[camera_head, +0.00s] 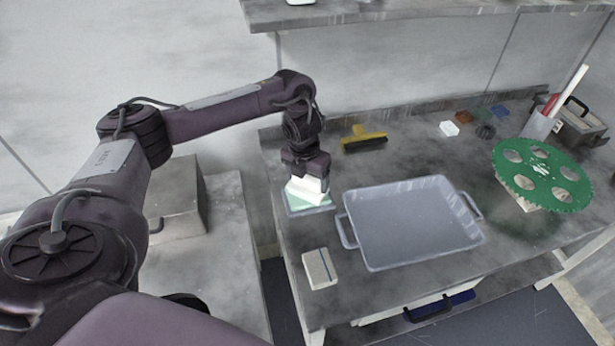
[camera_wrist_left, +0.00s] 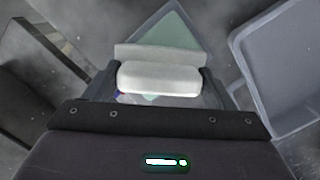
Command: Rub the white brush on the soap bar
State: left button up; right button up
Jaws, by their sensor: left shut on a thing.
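My left gripper (camera_head: 309,169) points down at the left end of the workbench and is shut on the white brush (camera_head: 308,187). In the left wrist view, the white brush (camera_wrist_left: 158,78) sits between the fingers of the left gripper (camera_wrist_left: 158,85). Right below the brush is a flat pale green piece (camera_head: 322,208), seemingly the soap bar; it also shows in the left wrist view (camera_wrist_left: 180,32). The brush covers part of it, and I cannot tell whether they touch. My right gripper is not in view.
A grey tray (camera_head: 345,219) with handles lies just right of the brush. A whitish block (camera_head: 320,268) with a dark stripe lies in front. A yellow-and-black brush (camera_head: 364,138) lies behind. A green disc with holes (camera_head: 541,168) stands at right. A shelf (camera_head: 400,14) hangs above.

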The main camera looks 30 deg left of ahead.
aim_at(308, 177)
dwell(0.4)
pick_arm(q)
jog(key=shift+r+p, duration=0.5)
notch_tip(308, 177, up, 6)
jog(key=p, duration=0.5)
dwell(0.5)
